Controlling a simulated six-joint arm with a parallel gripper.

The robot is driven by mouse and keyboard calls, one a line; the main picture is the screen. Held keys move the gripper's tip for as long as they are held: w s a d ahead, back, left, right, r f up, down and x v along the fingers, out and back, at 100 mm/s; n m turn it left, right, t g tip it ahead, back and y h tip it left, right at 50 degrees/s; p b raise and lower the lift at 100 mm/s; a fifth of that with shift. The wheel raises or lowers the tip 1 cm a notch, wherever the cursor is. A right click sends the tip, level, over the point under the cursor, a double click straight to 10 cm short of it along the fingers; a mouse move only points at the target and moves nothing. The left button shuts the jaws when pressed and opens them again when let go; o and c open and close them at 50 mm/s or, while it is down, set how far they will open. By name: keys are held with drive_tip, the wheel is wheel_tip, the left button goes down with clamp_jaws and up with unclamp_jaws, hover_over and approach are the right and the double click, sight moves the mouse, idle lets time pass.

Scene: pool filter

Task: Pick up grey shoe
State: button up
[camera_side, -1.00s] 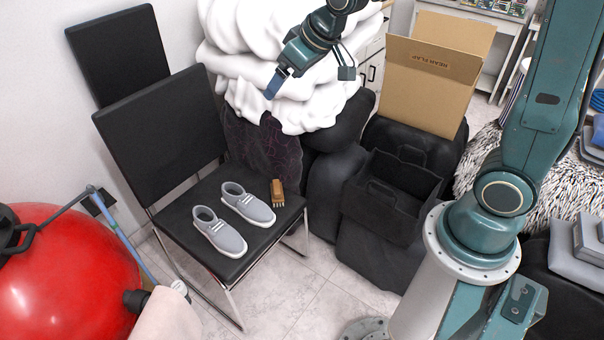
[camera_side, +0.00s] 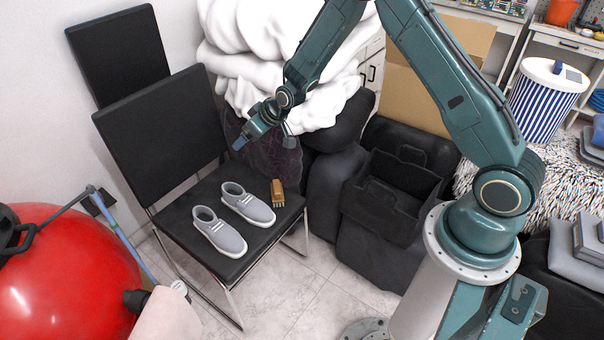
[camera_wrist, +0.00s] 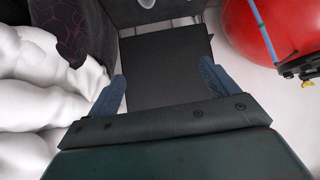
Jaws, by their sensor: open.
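Two grey shoes with white soles sit side by side on the black chair seat (camera_side: 182,222) in the side view. One shoe (camera_side: 218,233) is nearer the front left and the other shoe (camera_side: 247,204) is to its right; both have toes pointing to the lower right. My gripper (camera_side: 240,143) is above and behind the shoes, beside the chair's backrest, apart from both. In the wrist view my gripper (camera_wrist: 163,88) has its two blue fingers wide apart with nothing held. A pale grey piece at that view's top edge (camera_wrist: 146,3) may be part of a shoe, mostly cut off.
A wooden brush (camera_side: 277,192) lies on the seat right of the shoes. The black backrest (camera_side: 160,130) rises behind them. White bedding (camera_side: 235,50) is piled behind my gripper. A red ball (camera_side: 70,275) is at the left, and a black crate (camera_side: 395,195) stands right of the chair.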

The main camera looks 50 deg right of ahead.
wheel_tip(320, 180, down, 23)
drive_tip(key=s+d+t, duration=0.1)
drive_tip(key=shift+d+m, duration=0.3)
drive_tip(key=shift+d, duration=0.1)
drive_tip(key=shift+f, duration=0.15)
approach(245, 198)
drive_tip(key=shift+x, duration=1.65)
drive_tip(key=shift+w, duration=0.1)
drive_tip(key=shift+x, duration=2.5)
